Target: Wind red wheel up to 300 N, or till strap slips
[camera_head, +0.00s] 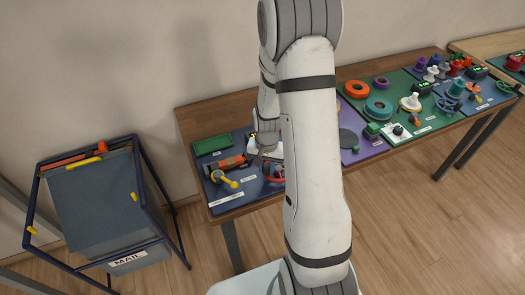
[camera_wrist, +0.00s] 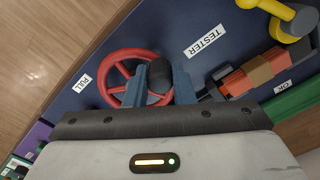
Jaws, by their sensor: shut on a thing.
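The red wheel (camera_wrist: 124,68) shows in the wrist view as a spoked rim on the dark blue tester board. In the head view the red wheel (camera_head: 275,172) is partly hidden behind my arm. My gripper (camera_wrist: 160,82) is over the right side of the wheel, with its blue fingers shut around a dark rounded knob (camera_wrist: 160,72) at the rim. The strap and its clamps (camera_wrist: 255,72) lie right of the wheel, with red and brown blocks in line. The force readout cannot be read in either view.
A yellow lever (camera_wrist: 282,15) stands at the upper right of the wrist view. Labels TESTER (camera_wrist: 205,41) and PULL (camera_wrist: 82,82) lie on the board. A blue-framed mail cart (camera_head: 100,205) stands left of the table (camera_head: 190,118). Other boards with coloured parts fill the table to the right.

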